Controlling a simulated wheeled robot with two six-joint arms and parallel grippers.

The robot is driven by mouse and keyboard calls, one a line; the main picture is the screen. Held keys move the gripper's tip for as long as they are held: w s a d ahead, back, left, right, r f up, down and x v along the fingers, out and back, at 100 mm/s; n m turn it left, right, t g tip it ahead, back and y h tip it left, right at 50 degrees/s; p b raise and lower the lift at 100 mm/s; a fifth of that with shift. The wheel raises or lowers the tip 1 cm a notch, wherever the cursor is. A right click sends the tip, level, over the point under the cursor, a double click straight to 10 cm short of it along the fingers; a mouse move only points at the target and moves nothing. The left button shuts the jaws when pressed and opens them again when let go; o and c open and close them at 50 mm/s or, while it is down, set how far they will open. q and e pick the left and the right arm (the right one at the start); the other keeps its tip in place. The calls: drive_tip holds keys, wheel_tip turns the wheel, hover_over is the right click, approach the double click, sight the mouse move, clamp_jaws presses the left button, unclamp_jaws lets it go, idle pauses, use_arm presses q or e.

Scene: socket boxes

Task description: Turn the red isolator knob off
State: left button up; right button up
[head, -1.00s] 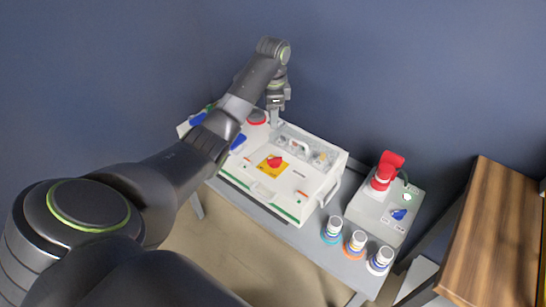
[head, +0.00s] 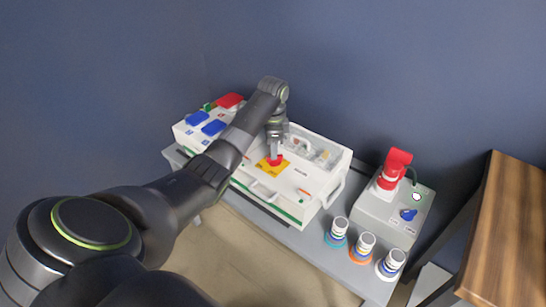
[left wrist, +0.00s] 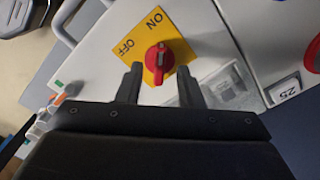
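The red isolator knob (head: 276,160) sits on a yellow plate (head: 264,170) on top of the white socket box (head: 300,186). In the left wrist view the knob (left wrist: 159,60) lies just beyond and between my open left fingers, and the yellow plate (left wrist: 147,24) carries the words ON and OFF. My left gripper (head: 275,150) is above the knob in the head view. My right gripper is not in view.
A grey box (head: 385,217) with a red plug (head: 393,170) stands on the right of the table. Several plugs, one of them blue-ringed (head: 338,230), stand in front of it. Blue socket covers (head: 213,127) are at the left. A wooden top (head: 508,235) is at far right.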

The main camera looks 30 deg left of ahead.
use_arm(q)
drive_tip(key=shift+f, duration=1.6)
drive_tip(key=shift+c, duration=0.2)
clamp_jaws()
